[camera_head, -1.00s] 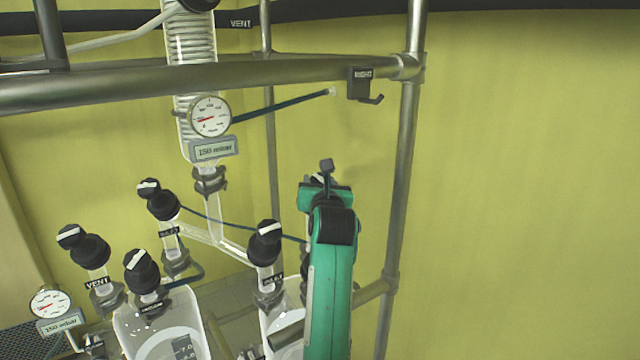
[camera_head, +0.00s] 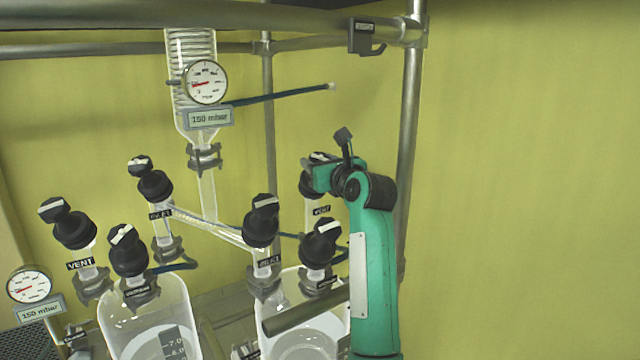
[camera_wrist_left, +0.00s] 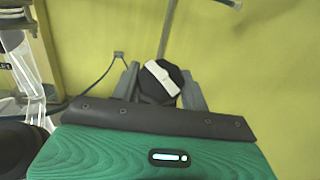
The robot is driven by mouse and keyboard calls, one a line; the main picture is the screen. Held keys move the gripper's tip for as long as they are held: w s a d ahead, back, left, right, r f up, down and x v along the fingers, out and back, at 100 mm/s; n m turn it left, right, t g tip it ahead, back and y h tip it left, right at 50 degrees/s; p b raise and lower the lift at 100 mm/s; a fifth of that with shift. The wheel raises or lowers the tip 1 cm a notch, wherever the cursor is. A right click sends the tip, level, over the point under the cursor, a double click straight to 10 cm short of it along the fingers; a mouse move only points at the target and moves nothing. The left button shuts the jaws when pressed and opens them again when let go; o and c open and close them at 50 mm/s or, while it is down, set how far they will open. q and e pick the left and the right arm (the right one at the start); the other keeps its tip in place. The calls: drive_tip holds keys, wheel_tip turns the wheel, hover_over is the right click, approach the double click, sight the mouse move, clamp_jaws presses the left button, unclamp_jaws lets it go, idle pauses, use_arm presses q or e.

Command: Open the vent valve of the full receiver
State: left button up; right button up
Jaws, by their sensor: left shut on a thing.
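The right receiver (camera_head: 300,325) is a clear glass vessel at the bottom centre of the head view. Its vent valve has a black knob (camera_head: 309,184) with a white bar, above a VENT label (camera_head: 321,211). My left gripper (camera_head: 318,170) is at the top of this knob. In the left wrist view, the knob (camera_wrist_left: 160,80) sits between the two fingers of my left gripper (camera_wrist_left: 160,88), which is shut on it. The white bar lies slanted there. The left receiver (camera_head: 150,320) has its own vent valve (camera_head: 72,225). I cannot tell the liquid levels clearly. My right gripper is not in view.
Inlet valves (camera_head: 262,222) and black-capped vacuum valves (camera_head: 322,243) stand close around my left gripper. A gauge (camera_head: 205,82) reading 150 mbar hangs on the condenser. A metal frame post (camera_head: 408,150) is just right of my arm. The wall side further right is clear.

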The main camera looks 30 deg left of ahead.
use_arm(q)
drive_tip(key=n+g+y+b, duration=0.1)
drive_tip(key=n+g+b, duration=0.1)
drive_tip(key=shift+f+n+b, duration=0.15)
drive_tip(key=shift+n+b, duration=0.15)
drive_tip(key=shift+b, duration=0.05)
drive_tip(key=shift+n+g+y+b, duration=0.3)
drive_tip(key=shift+n+g+b, duration=0.65)
drive_tip(key=shift+g, duration=0.35)
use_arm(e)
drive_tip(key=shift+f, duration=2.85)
use_arm(q)
drive_tip(key=shift+r, duration=0.2)
drive_tip(key=o, duration=1)
drive_tip(key=shift+w+a+f, duration=0.1)
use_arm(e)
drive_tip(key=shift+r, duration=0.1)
